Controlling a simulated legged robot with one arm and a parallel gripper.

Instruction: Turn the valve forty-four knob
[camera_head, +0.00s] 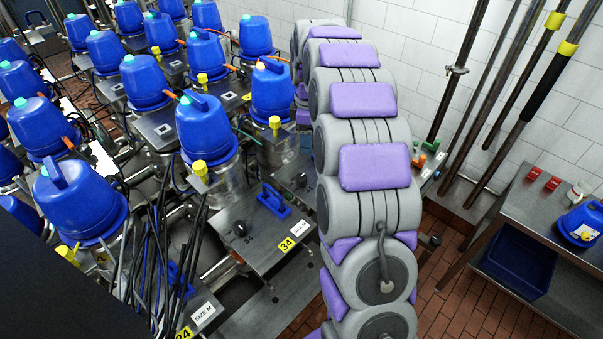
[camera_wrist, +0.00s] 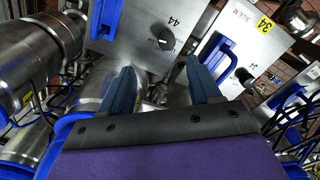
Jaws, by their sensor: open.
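In the wrist view, the valve forty-four knob (camera_wrist: 166,39) is a small round black knob on a steel plate (camera_wrist: 135,50), beside an upside-down "44" mark. A blue handle (camera_wrist: 103,18) stands on the left of that plate. My gripper (camera_wrist: 161,82) shows as two dark blue fingers spread apart with nothing between them. The knob lies above the gap between the fingertips in the picture, apart from both, slightly right of the gap's middle. In the head view my grey and purple arm hides the gripper, and I cannot make out the forty-four knob there.
The size M plate with yellow label 34 (camera_head: 287,245) has its own black knob (camera_head: 240,229) and blue handle (camera_head: 273,201). Several blue-capped valves (camera_head: 205,125) crowd the left. Steel pipes (camera_wrist: 40,55) flank my gripper. A steel table (camera_head: 545,215) stands at right.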

